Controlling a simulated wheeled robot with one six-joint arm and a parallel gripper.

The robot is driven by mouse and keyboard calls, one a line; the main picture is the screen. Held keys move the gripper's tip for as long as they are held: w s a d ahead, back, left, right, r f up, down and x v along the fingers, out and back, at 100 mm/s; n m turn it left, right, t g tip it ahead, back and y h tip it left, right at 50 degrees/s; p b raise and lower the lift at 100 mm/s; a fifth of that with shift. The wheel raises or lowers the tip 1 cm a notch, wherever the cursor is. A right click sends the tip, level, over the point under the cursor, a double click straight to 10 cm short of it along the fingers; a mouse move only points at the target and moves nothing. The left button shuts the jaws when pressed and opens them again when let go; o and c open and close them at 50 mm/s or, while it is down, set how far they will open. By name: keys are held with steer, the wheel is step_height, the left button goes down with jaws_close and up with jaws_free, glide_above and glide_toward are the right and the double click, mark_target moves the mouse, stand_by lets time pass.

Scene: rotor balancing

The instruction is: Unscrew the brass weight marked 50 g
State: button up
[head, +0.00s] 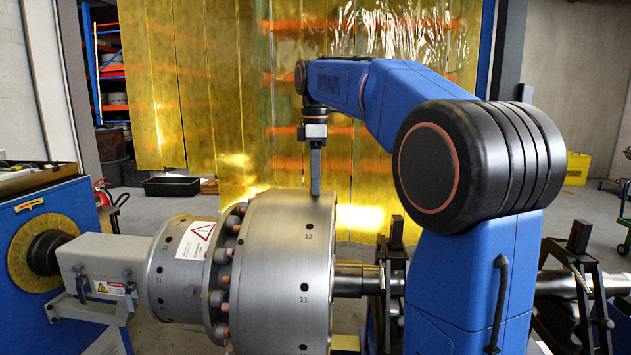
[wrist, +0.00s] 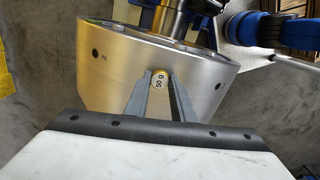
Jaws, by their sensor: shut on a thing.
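In the head view my gripper (head: 316,188) reaches down to the far upper side of the rotor drum (head: 275,260). The weight is hidden behind the drum there. How deep the weight sits in its hole cannot be told.
The drum has numbered holes, with 12 and 11 facing the head camera. A blue drive stand (head: 35,225) with a grey coupling (head: 100,262) is at the left. Dark bearing supports (head: 580,275) hold the shaft at the right. Yellow strip curtains (head: 235,90) hang behind.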

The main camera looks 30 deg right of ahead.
steer(key=n, duration=1.7)
steer(key=shift+n, duration=0.3)
steer(key=shift+n, duration=0.7)
steer(key=shift+r, duration=1.1)
